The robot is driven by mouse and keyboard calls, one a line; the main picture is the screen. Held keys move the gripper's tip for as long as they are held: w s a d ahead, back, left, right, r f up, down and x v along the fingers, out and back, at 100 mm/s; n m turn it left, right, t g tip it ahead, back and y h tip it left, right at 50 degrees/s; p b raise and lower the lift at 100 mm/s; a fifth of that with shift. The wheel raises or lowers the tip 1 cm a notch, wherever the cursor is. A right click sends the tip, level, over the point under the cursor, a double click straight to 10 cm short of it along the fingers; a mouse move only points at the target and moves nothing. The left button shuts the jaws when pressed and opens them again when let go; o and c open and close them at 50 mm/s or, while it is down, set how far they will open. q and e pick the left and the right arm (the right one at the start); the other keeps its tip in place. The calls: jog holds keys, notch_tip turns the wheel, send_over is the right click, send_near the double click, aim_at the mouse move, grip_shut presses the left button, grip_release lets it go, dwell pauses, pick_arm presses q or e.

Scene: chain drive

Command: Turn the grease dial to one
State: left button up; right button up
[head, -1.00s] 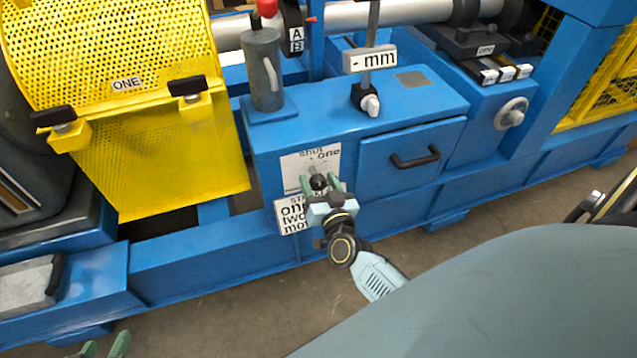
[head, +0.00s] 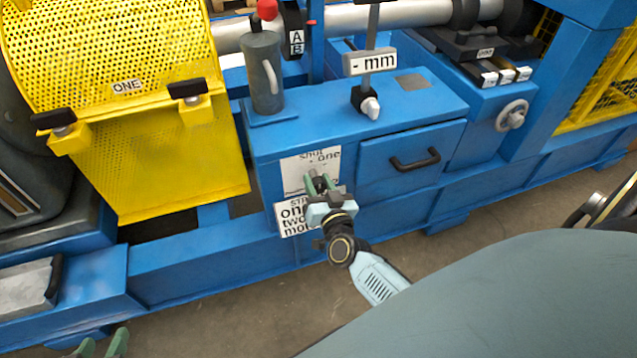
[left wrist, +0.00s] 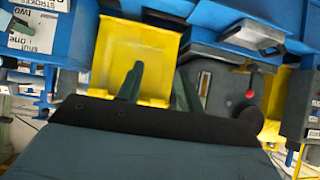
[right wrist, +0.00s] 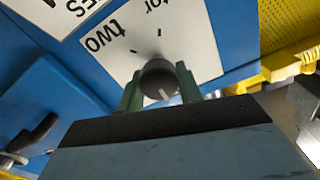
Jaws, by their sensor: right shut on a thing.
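The grease dial (right wrist: 158,78) is a dark round knob with a white mark, on a white plate (right wrist: 120,50) on the blue machine front. In the head view the plate (head: 297,165) shows "shut" and "one"; its lower part is partly hidden by my gripper. The right wrist view shows "two" on it. My right gripper (head: 320,183) is shut on the dial, one green finger on each side, also in the right wrist view (right wrist: 160,88). The knob's mark faces the gripper; its exact setting is unclear. My left gripper (left wrist: 158,85) is open and empty, low at the left (head: 102,345).
A drawer with a black handle (head: 415,160) is right of the plate. A label plate (head: 290,218) is just below it. A yellow mesh guard (head: 150,150) stands to the left. A grey cylinder (head: 264,75) and a "- mm" sign (head: 370,61) stand above.

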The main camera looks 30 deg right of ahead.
pick_arm(q)
jog(key=shift+s, duration=0.1)
pick_arm(e)
jog(key=m, duration=0.4)
jog(key=shift+d+m+p, duration=0.1)
jog(key=shift+m+p, duration=0.2)
jog(key=shift+m, duration=0.1)
jog(key=m, duration=0.2)
jog(key=shift+f+m, duration=0.15)
jog(key=shift+m, duration=1.85)
pick_arm(q)
jog(key=shift+w+d+r+t+b, duration=0.25)
jog(key=shift+w+r+t+b, duration=0.25)
jog(key=shift+w+r+t, duration=0.15)
pick_arm(e)
jog(key=shift+s+f+m, duration=0.1)
jog(key=shift+m, duration=1.4)
pick_arm(q)
jog(key=shift+g, duration=0.25)
jog(key=shift+s, duration=0.1)
pick_arm(e)
jog(key=o, duration=1)
